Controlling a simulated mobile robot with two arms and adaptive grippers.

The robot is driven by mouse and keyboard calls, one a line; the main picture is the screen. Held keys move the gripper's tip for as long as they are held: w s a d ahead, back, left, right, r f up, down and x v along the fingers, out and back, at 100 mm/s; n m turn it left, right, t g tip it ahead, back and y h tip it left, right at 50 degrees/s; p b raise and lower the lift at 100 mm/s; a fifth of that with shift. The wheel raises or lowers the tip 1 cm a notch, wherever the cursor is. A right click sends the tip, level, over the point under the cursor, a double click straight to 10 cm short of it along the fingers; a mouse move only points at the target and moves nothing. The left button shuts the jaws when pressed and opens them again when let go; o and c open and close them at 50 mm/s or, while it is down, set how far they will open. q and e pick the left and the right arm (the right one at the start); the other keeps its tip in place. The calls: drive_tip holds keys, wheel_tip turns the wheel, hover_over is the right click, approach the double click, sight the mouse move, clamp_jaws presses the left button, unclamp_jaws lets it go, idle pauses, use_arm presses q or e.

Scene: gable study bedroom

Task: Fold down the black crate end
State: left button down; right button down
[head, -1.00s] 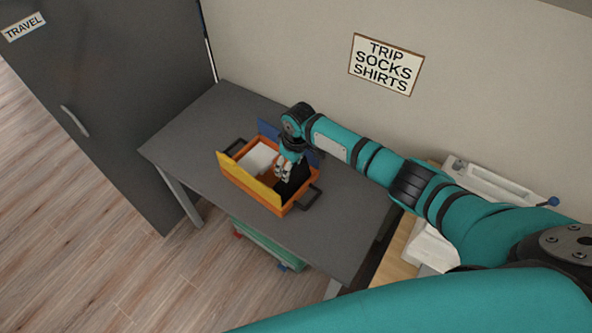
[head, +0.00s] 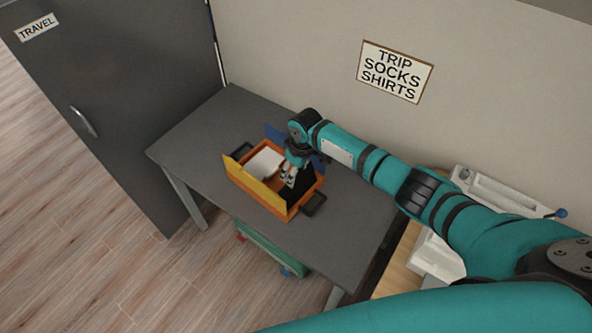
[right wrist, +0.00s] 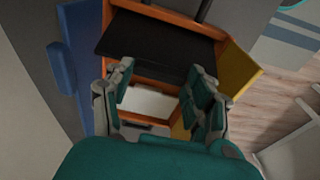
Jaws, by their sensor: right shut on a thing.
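The orange crate (head: 263,197) stands on the grey table, with a yellow long side (head: 256,180) raised at the near side and a blue one (head: 276,134) at the far side. The black crate end (head: 300,186) at its right slants over the inside; it shows as a broad dark panel in the right wrist view (right wrist: 155,45). My right gripper (head: 289,173) is at this panel and shut on it; its fingers (right wrist: 162,88) show in the right wrist view, their contact partly hidden. A white item (head: 265,160) lies in the crate. My left gripper is out of view.
The grey table (head: 200,135) is clear around the crate. A black handle (head: 314,204) sticks out at the crate's right. A green crate (head: 272,252) lies under the table. A dark cabinet (head: 120,100) stands left, and a white object (head: 435,255) sits on the right.

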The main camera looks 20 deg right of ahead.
drive_tip(key=shift+s+f, duration=0.35)
drive_tip(key=shift+f, duration=0.05)
drive_tip(key=c, duration=0.7)
unclamp_jaws()
drive_tip(key=o, duration=0.3)
drive_tip(key=shift+w, duration=0.15)
drive_tip(key=shift+w+r, duration=0.1)
drive_tip(key=shift+r, duration=0.05)
drive_tip(key=shift+r, duration=0.15)
wheel_tip(320, 180, up, 12)
drive_tip(key=s+d, duration=0.1)
drive_tip(key=shift+s+f, duration=0.25)
